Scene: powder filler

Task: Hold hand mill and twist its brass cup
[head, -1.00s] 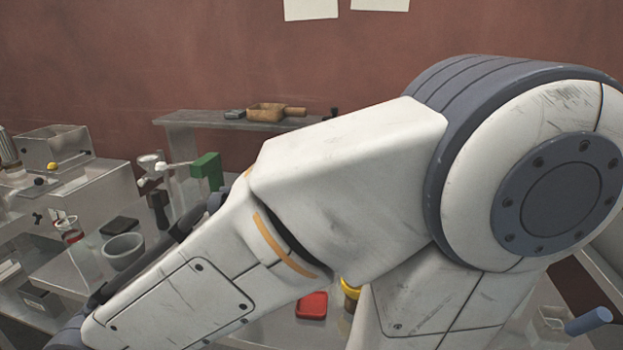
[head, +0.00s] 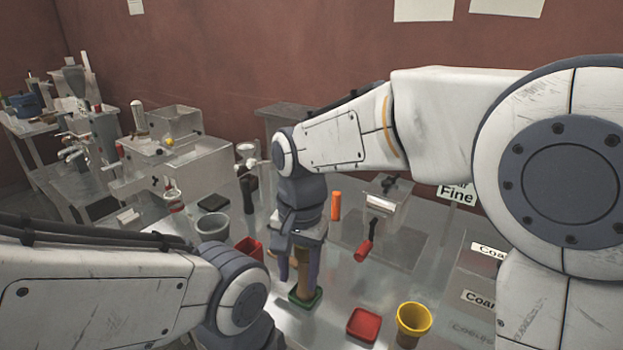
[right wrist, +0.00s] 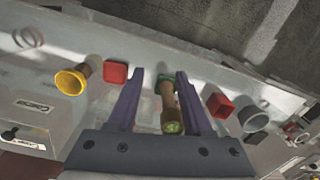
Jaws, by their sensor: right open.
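The hand mill appears to be the upright brown, brass-toned cylinder (head: 303,268) at a small green tray (head: 305,298) on the metal table. In the right wrist view the mill (right wrist: 169,98) shows between my fingers, with a brass-coloured ring around a greenish inside at its near end (right wrist: 172,126). My right gripper (head: 299,278) points down over the mill, and it also shows in the right wrist view (right wrist: 160,76). Its fingers are open, one on each side, with a gap visible. My left forearm and wrist joint come in at lower left; the left gripper is out of frame.
A red tray (head: 364,325) and a yellow cup (head: 413,322) stand to the right of the mill. A red box (head: 249,248) and a grey bowl (head: 213,227) stand to the left.

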